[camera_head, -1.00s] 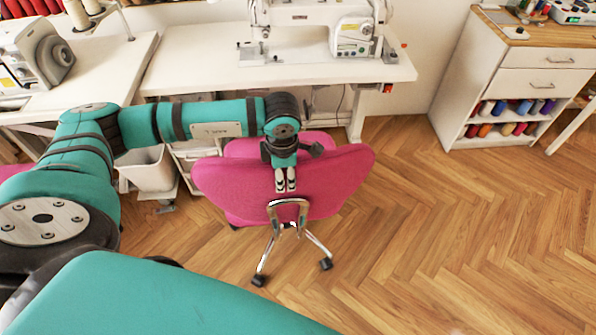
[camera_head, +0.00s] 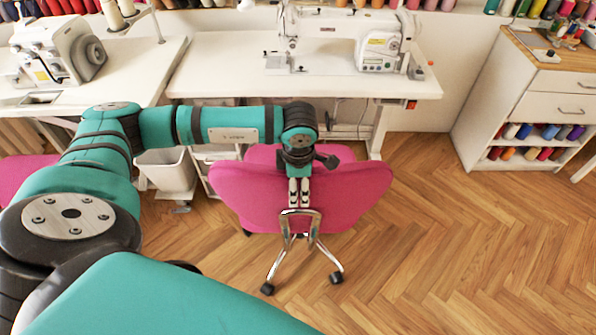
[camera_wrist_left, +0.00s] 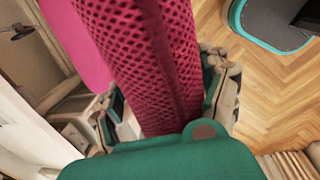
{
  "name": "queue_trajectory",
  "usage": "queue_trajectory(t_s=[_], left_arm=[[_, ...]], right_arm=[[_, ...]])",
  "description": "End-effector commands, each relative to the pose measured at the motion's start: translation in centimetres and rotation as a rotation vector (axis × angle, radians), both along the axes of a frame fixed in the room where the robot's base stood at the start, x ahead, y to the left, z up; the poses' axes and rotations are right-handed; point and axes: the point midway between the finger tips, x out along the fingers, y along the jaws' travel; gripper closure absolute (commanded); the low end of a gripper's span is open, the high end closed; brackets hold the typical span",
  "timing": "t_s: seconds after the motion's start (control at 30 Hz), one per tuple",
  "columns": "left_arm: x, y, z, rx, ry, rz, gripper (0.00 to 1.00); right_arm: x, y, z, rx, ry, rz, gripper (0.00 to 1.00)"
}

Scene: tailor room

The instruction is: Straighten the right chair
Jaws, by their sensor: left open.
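The right chair (camera_head: 345,196) is pink with a chrome frame and black casters. It stands at the white sewing table, its backrest toward me. My left gripper (camera_head: 299,192) is at the middle of the backrest. In the left wrist view the pink mesh backrest (camera_wrist_left: 150,60) runs between the two fingers of my left gripper (camera_wrist_left: 170,115). The jaws are open around its edge; I cannot tell whether they touch it. The left chair (camera_head: 25,178) shows only partly, behind my left arm. My right gripper is not in view.
The white sewing table (camera_head: 225,75) with a sewing machine (camera_head: 345,40) stands in front of the chair. A white bin (camera_head: 166,172) is left of the chair. A white drawer cabinet (camera_head: 535,100) stands at the back right. The floor to the right is clear.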

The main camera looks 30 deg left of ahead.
Motion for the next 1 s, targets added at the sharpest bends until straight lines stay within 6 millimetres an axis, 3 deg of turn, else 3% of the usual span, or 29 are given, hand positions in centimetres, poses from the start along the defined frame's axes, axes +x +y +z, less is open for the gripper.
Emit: queue_trajectory(t_s=[0.17,0.5,0.7,1.0], left_arm=[[0.0,-0.1,1.0,-0.001,-0.003,-0.001,0.22],[-0.7,-0.6,7.9,-0.001,-0.006,-0.001,0.22],[-1.1,-0.8,10.9,0.0,-0.003,0.0,0.22],[-1.3,-0.9,11.9,0.0,0.0,0.001,0.22]], right_arm=[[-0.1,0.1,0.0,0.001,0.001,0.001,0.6],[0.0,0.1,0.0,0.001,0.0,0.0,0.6],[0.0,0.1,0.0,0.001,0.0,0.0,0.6],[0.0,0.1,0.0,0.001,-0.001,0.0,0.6]])
